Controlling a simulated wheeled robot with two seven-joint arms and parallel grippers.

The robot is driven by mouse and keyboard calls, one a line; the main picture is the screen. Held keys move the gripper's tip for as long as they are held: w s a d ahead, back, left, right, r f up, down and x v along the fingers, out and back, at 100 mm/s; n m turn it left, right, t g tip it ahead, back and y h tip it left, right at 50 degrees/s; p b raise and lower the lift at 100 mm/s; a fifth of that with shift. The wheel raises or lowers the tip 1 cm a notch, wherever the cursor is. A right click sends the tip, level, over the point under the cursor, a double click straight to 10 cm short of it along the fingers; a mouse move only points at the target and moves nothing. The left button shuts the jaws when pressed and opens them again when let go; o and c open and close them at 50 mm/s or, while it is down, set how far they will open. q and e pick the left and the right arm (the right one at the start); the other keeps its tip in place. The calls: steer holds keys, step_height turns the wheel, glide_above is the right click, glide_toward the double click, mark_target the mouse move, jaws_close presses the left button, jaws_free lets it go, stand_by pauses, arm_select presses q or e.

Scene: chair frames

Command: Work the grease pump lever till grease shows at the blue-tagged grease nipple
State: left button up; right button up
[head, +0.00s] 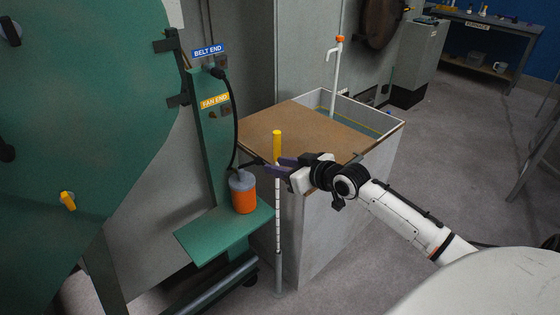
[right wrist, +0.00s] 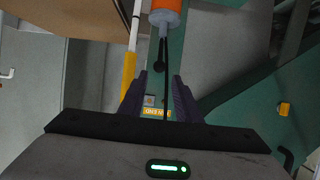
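The grease pump (head: 243,195), an orange cylinder with a grey top, stands on a green shelf. Its dark lever points right toward my right gripper (head: 273,166). In the right wrist view the lever's black knob (right wrist: 159,67) shows just beyond and between the fingertips of my right gripper (right wrist: 159,77), which are apart with nothing clamped. A black hose (head: 235,120) runs from the pump up to a fitting just below the blue BELT END tag (head: 208,50). The nipple is too small to make out, and I see no grease there. My left gripper is out of view.
A yellow FAN END tag (head: 215,101) is lower on the green post. A yellow-topped white pole (head: 278,205) stands close by my right gripper, before a grey bin with a brown board (head: 300,130). A green housing (head: 80,100) fills the left.

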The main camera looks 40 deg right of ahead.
mark_target(261, 161)
steer(key=b+x, duration=0.8)
steer(key=shift+w+d+f, duration=0.1)
steer(key=shift+w+f, duration=0.1)
steer(key=shift+f, duration=0.05)
steer(key=shift+s+r, duration=0.15)
steer(key=shift+r, duration=0.15)
steer(key=c, duration=0.4)
steer(key=shift+c, duration=0.9)
steer(key=s+f+b, duration=0.1)
steer(key=s+f, duration=0.2)
steer(key=f, duration=0.2)
steer(key=shift+f, duration=0.25)
steer(key=shift+d, duration=0.1)
steer(key=shift+s+f+b, duration=0.15)
steer(key=shift+f+b, duration=0.1)
steer(key=shift+f, duration=0.35)
steer(key=shift+s+f+b, duration=0.15)
steer(key=shift+f+b, duration=0.1)
steer(key=shift+f, duration=0.35)
steer(key=shift+r, duration=0.1)
